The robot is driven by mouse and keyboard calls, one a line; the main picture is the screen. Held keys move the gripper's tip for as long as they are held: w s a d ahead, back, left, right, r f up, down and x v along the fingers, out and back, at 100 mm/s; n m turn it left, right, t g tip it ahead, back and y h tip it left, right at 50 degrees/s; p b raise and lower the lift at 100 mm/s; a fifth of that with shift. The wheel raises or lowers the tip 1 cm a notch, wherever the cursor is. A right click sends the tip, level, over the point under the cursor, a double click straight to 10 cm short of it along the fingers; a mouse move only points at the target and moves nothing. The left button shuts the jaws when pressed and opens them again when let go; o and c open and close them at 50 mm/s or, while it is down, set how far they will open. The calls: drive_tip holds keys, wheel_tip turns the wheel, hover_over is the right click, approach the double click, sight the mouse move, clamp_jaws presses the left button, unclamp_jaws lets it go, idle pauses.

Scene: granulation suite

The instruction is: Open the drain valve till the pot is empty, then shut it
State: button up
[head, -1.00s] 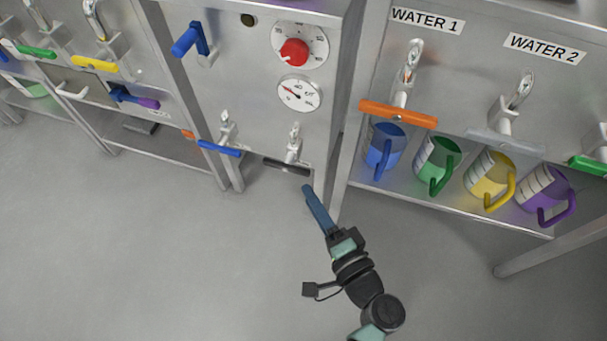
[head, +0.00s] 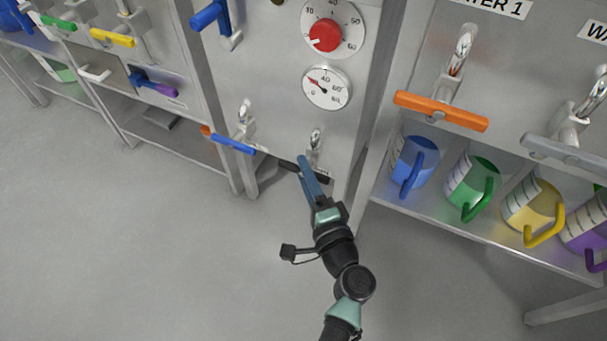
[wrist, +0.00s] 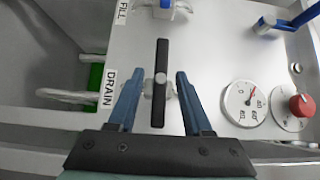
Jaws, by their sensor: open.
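The drain valve's black bar handle (head: 322,178) is low on the front of the steel panel (head: 285,115), under a chrome spout. In the wrist view the black handle (wrist: 160,60) stands lengthwise between my fingers, beside a DRAIN label (wrist: 108,88). My gripper (head: 308,165) is at the handle; the wrist view shows my gripper (wrist: 156,85) open, one finger each side, with gaps. In the head view my fingers cover part of the handle. I cannot make out a pot or its contents. The dial gauge (head: 326,88) has its needle toward the low end.
Left of the drain is a blue valve handle (head: 233,144). Above are a red knob (head: 325,36) and a blue lever (head: 212,14). At right, an orange handle (head: 440,110) hangs over a shelf of colored jugs (head: 472,188). Floor in front is clear.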

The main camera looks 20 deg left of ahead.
drive_tip(key=shift+w+a, duration=0.4)
clamp_jaws()
